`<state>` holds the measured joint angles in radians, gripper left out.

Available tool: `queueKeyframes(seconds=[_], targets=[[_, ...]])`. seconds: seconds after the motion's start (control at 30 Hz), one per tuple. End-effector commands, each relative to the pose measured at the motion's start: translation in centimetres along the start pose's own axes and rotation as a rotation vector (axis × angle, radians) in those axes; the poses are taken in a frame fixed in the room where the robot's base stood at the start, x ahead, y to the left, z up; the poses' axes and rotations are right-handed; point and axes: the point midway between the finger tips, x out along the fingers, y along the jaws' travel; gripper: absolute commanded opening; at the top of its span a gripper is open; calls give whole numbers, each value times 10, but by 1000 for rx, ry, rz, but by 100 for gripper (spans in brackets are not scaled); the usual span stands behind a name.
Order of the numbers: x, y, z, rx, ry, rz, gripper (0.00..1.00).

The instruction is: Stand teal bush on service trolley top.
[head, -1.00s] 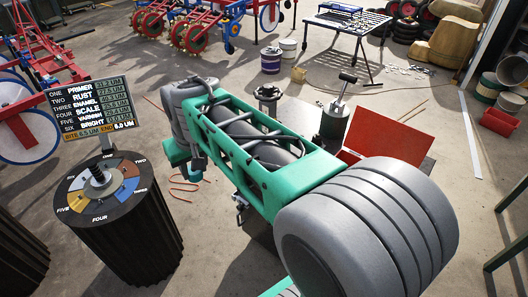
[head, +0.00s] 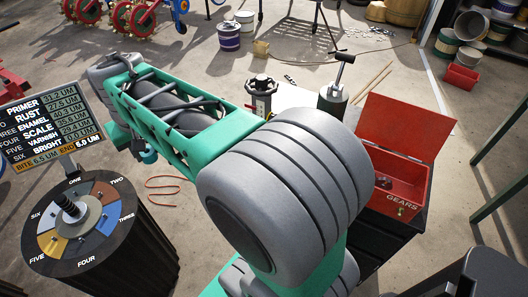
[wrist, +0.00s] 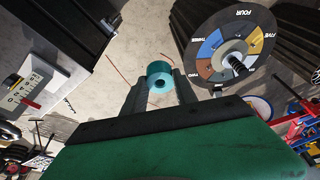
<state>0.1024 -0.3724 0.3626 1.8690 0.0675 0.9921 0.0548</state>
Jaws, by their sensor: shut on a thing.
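The teal bush (wrist: 160,73) is a short ring with a dark bore. In the wrist view it sits between the two fingertips of my gripper (wrist: 161,88), which is shut on it. The bush also shows in the head view (head: 148,153), small and partly hidden beside my arm's end. It is held in the air, with concrete floor behind it. A dark stand (head: 392,235) at the right carries a red open box marked GEARS; I cannot tell for sure whether it is the service trolley. My arm hides much of the area left of it.
A black fluted drum (head: 110,250) with a numbered coloured dial and central post stands at the left, a readout board (head: 45,128) behind it. The open red GEARS box (head: 398,185), a dark flanged fitting (head: 262,88) and a hammer-topped cylinder (head: 333,103) stand right of my arm.

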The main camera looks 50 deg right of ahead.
Motion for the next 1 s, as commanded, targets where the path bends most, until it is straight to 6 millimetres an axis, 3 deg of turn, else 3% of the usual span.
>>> queueKeyframes(seconds=[0.17,0.27,0.4,0.5,0.63,0.8,0.9,1.0], targets=[[5,94,17,351,-10,109,0],[3,153,40,591,-13,182,0],[-5,231,92,963,-17,293,0],[-14,276,138,1228,-15,372,0],[-27,316,199,1543,-9,466,0],[-41,338,256,1816,-2,549,0],[-44,342,270,1887,1,571,0],[-37,349,265,1902,-1,577,0]])
